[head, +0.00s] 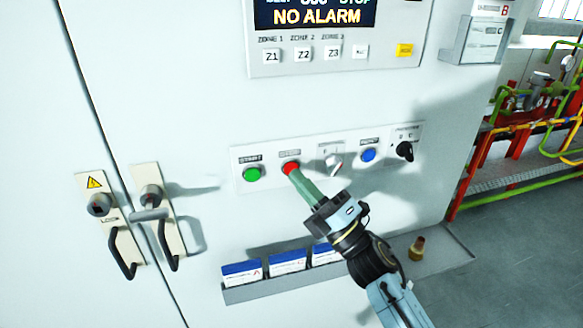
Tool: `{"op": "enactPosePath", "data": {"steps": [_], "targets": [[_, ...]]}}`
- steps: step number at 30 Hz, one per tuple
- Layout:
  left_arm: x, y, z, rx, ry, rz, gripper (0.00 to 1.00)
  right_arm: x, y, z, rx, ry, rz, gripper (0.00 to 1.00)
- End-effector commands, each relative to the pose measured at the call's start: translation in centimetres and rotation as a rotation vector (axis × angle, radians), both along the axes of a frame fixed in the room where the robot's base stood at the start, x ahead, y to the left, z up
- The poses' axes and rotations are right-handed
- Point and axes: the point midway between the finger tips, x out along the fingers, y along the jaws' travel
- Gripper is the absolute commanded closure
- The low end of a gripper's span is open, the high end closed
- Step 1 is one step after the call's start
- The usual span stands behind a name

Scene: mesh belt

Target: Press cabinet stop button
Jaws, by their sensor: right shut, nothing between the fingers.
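The red stop button (290,168) sits on a white control strip (240,184) on the cabinet front, second from the left. My right gripper (297,176) comes up from the lower right and is shut, with nothing held. Its green fingers end at the lower right edge of the red button and cover a small part of it. I cannot tell whether the tips touch the button or whether it is pushed in. My left gripper is not in view.
Beside it are a green button (251,174), a white switch (334,162), a blue button (368,155) and a black knob (404,150). Above is a panel display (318,16) reading NO ALARM. Door handles (122,253) stick out at left. A card holder (240,292) sits below.

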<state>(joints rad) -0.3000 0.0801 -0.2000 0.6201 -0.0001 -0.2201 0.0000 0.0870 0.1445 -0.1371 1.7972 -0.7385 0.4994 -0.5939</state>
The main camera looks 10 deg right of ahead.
Motion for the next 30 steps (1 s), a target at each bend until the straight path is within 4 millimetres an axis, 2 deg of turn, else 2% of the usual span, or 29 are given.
{"op": "enactPosePath", "data": {"steps": [13,24,30], "targets": [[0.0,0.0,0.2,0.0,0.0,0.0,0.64,-0.7,0.0,0.0,0.0,0.0,0.001,1.0],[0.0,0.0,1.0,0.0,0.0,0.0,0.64,-4.3,-0.1,0.0,0.0,0.001,0.001,1.0],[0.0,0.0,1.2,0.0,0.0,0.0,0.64,-5.4,-0.2,0.0,-0.001,-0.001,0.0,1.0]]}}
